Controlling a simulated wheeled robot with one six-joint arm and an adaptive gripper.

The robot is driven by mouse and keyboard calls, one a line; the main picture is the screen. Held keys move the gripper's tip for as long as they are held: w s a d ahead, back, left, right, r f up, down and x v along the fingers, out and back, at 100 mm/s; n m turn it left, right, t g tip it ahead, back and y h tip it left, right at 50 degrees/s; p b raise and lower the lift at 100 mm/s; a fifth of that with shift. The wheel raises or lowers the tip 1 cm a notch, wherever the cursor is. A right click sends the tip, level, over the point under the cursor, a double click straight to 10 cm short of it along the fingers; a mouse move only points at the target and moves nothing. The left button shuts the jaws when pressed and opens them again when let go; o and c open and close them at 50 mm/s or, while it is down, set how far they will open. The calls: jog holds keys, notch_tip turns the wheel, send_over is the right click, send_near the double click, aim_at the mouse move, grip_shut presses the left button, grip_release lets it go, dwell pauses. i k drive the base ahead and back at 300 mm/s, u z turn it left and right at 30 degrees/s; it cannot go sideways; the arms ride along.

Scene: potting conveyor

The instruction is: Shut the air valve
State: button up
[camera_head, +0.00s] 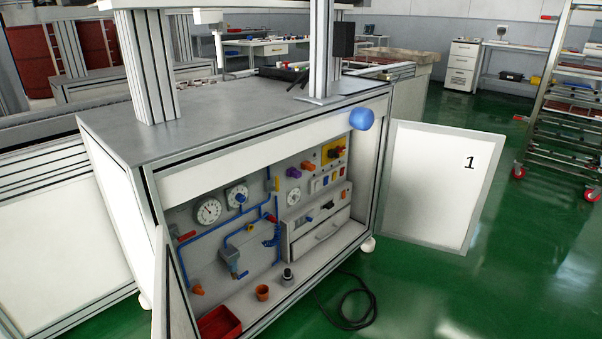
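The cabinet (140,190) stands open, and a panel with blue air lines (203,229) shows inside it. Two round gauges (209,211) sit near the lines. A red handle (187,237) is at the left end of the lines, and another red part (271,218) is at their right. A yellow part (277,184) is above that. I cannot tell which of these is the air valve, or whether it is open. A grey filter-like unit (236,267) hangs lower on the panel. My gripper is not in view.
The right door (433,185), marked 1, is swung wide open. A blue rounded object (361,118) shows at the cabinet's upper right edge. A black cable (357,305) lies on the green floor.

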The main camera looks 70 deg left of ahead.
aim_at(277, 187)
jog(key=u, duration=0.55)
jog(key=i, duration=0.95)
jog(key=u, duration=1.3)
jog(key=i, duration=0.4)
jog(key=u, duration=0.4)
